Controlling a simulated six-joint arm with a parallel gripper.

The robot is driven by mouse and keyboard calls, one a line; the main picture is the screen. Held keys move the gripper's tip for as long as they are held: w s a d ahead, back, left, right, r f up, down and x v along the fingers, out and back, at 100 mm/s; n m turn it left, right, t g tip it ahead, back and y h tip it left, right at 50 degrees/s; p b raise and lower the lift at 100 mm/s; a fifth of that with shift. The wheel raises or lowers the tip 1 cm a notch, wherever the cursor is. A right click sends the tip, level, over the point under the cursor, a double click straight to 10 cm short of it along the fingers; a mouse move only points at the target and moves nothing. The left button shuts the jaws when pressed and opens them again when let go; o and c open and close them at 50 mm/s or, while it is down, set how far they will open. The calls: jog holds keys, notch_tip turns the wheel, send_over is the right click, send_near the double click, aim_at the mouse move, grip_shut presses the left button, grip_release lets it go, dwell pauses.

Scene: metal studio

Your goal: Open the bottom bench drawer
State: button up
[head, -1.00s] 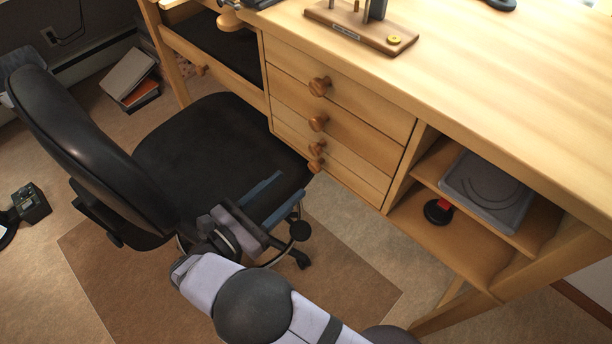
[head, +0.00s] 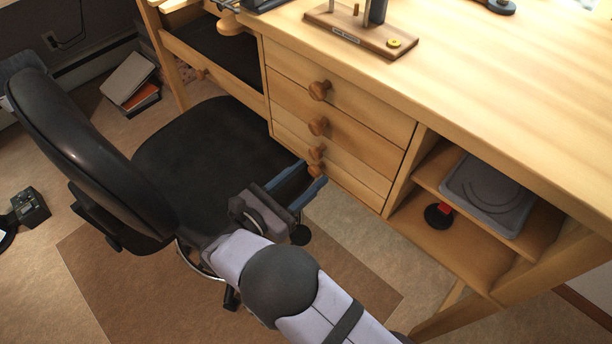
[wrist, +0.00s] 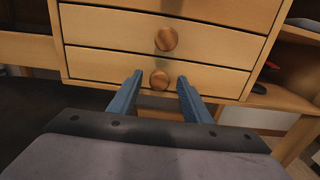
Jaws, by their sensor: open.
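The bottom bench drawer (head: 357,194) is the lowest of a stack of light wood drawers, and its front looks flush with the bench. Its round wooden knob (head: 316,170) sticks out at the front. In the wrist view the bottom drawer front (wrist: 95,71) faces me, with its knob (wrist: 159,80) at the middle. My gripper (head: 312,177) is open, with its blue fingers pointing at this drawer. In the wrist view the fingertips of my gripper (wrist: 160,76) appear one on each side of the knob. I cannot tell whether either finger touches it.
Another drawer knob (head: 317,152) sits close above the bottom one. A black office chair (head: 210,140) stands left of my arm. An open shelf (head: 450,240) with a grey case (head: 487,190) is to the right. The bench top (head: 500,70) overhangs the drawers.

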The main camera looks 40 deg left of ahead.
jog(key=shift+w, duration=0.1)
grip_shut()
jog(key=s, duration=1.3)
grip_release()
jog(key=shift+w, duration=0.2)
